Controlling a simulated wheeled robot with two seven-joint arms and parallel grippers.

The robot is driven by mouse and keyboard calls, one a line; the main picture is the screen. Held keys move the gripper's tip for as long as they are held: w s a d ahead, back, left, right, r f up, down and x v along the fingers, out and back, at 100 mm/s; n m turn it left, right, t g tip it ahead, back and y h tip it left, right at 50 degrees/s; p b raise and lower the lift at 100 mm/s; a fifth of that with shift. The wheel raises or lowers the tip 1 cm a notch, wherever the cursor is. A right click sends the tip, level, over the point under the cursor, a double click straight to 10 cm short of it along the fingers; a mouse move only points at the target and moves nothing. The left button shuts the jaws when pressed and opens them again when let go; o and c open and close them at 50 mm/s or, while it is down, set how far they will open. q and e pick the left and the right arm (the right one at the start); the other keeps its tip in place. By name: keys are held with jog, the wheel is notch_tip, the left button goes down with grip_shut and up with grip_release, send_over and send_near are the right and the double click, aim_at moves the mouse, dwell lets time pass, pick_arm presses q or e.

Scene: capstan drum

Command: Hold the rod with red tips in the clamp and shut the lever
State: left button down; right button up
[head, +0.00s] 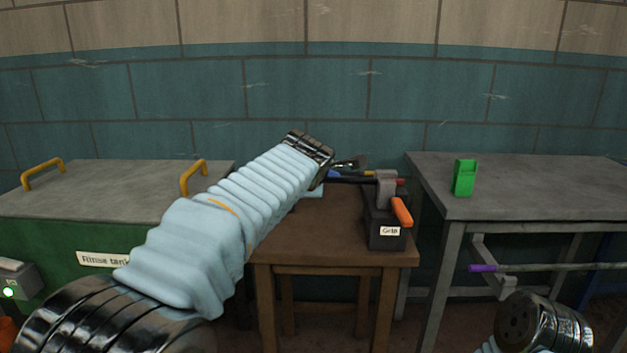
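The clamp is a black block labelled "Grip" (385,225) with a grey jaw (386,189) on top, standing on the brown wooden table. Its orange lever (402,211) slants down at the front right. My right gripper is out of view.
A rod with a purple tip (475,268) rests on a bracket at the right grey table (535,190). A green holder (465,177) stands on that table. The green rinse tank (50,235) with yellow handles stands left. My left arm covers much of the wooden table (330,240).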

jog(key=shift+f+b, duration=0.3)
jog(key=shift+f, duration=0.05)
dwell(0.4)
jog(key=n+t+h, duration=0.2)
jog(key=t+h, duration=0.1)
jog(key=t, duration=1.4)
send_near(403, 211)
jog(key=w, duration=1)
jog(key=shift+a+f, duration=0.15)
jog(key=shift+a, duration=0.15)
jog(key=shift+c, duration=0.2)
